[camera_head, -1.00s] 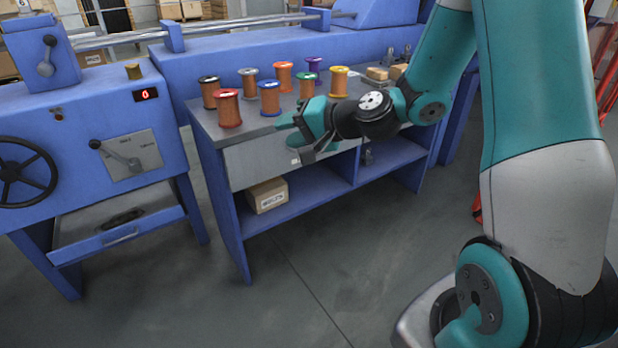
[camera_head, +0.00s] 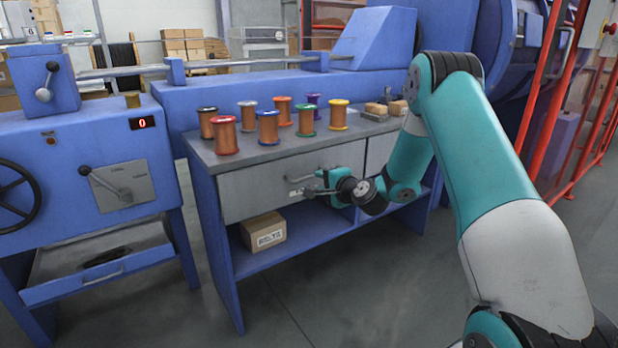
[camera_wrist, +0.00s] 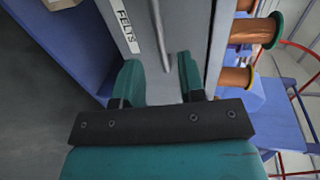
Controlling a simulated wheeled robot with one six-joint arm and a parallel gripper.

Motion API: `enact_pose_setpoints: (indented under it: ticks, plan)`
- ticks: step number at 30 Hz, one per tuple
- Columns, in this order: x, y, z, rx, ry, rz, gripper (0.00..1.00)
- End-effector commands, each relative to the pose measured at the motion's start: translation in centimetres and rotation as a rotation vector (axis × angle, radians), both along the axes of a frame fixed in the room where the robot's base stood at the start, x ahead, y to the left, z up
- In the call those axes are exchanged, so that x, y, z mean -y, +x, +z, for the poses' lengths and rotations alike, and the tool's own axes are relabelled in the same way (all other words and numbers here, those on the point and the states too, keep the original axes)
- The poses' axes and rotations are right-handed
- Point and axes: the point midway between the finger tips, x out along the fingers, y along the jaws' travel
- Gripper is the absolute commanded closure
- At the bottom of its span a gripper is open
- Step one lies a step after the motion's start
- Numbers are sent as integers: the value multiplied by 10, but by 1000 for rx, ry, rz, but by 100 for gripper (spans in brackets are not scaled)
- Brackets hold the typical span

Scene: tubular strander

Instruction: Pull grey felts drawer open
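The grey felts drawer (camera_head: 250,195) is in the front of the blue bench, under its grey top, and looks shut. In the wrist view its front (camera_wrist: 195,30) carries a white "FELTS" label (camera_wrist: 128,32) and a thin bar handle (camera_wrist: 159,30). My gripper (camera_head: 308,187) is at the right part of the drawer front, close to the handle. In the wrist view my gripper (camera_wrist: 162,82) is open, with one finger on each side of the handle's line. The handle's end shows in the gap, and neither finger visibly touches it.
Several wire spools (camera_head: 268,127) stand on the bench top (camera_head: 290,146) above the drawer. A second grey drawer front (camera_head: 380,150) is to the right. A cardboard box (camera_head: 263,232) sits on the lower shelf. The floor (camera_head: 330,285) in front is clear.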

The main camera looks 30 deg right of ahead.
Motion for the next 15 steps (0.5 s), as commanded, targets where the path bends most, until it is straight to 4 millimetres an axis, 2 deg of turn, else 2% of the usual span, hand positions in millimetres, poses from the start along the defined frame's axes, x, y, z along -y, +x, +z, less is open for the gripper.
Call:
enact_pose_setpoints:
  ticks: [1,6,10,15]
  plan:
    - [-2,12,-3,3,-3,3,63]
    - [-3,44,-10,2,-2,1,63]
    - [-3,60,-15,0,-1,2,63]
    - [-2,70,-15,0,0,-1,63]
